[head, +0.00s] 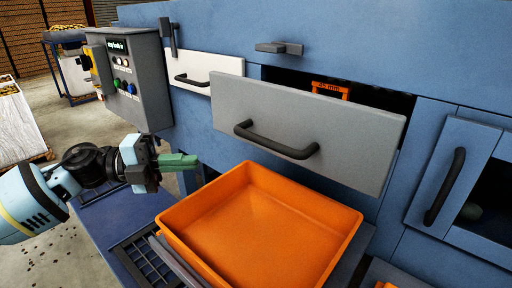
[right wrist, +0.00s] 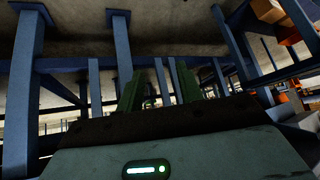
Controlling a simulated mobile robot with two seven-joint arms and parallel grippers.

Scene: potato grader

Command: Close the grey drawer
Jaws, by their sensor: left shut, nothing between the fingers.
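The grey drawer (head: 345,135) stands pulled out of the blue machine, its broad front panel tilted in the picture. A black bar handle (head: 278,143) is on its front. Behind its top edge a dark gap shows, with an orange piece marked with a size in mm (head: 331,89). My left gripper (head: 180,161) is left of and below the drawer front, apart from it. Its green fingers are shut and empty. My right gripper (right wrist: 158,90) shows only in the right wrist view, its green fingers apart with nothing between them. The drawer is not visible there.
An orange tray (head: 345,225) sits below the drawer front. A white drawer (head: 215,66) and a grey control box (head: 150,95) with buttons are at the left. A blue door (head: 450,165) with a black handle is at the right. Blue frame legs (right wrist: 25,80) fill the right wrist view.

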